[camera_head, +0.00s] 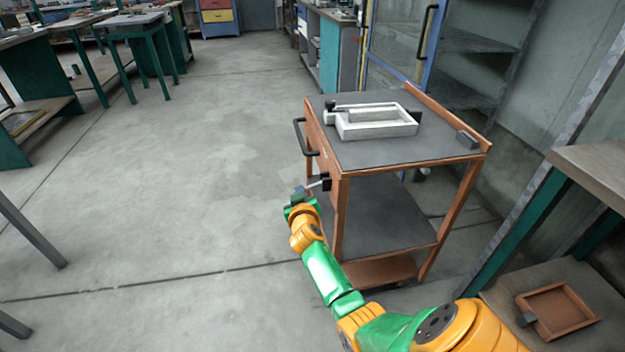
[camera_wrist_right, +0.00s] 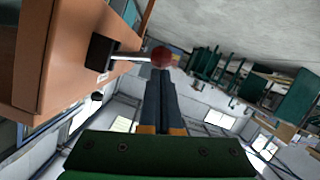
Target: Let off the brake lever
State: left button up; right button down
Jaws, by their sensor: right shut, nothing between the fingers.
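The brake lever (camera_head: 318,184) sticks out from a black block (camera_head: 326,180) at the near left corner of the orange cart. In the right wrist view the lever (camera_wrist_right: 128,55) is a thin pale rod from the black block (camera_wrist_right: 100,53), ending in a dark red ball knob (camera_wrist_right: 162,57). My right gripper (camera_head: 299,191) is beside the lever's free end. In the wrist view its shut, empty fingers (camera_wrist_right: 163,76) point at the knob and overlap it in line of sight; I cannot tell whether they touch. My left gripper is out of view.
The cart has a grey top (camera_head: 400,149), a black handle (camera_head: 303,136) on its left and a lower shelf. A white tray (camera_head: 374,132) stands on top. A bench with a small orange tray (camera_head: 590,318) is at the right. The floor left of the cart is clear.

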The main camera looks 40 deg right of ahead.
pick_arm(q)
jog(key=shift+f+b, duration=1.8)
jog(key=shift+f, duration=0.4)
pick_arm(e)
jog(key=shift+d+f+n+h, duration=0.1)
jog(key=shift+f+n+h, duration=0.5)
jog(key=shift+f+n, duration=0.7)
jog(key=shift+r, duration=0.1)
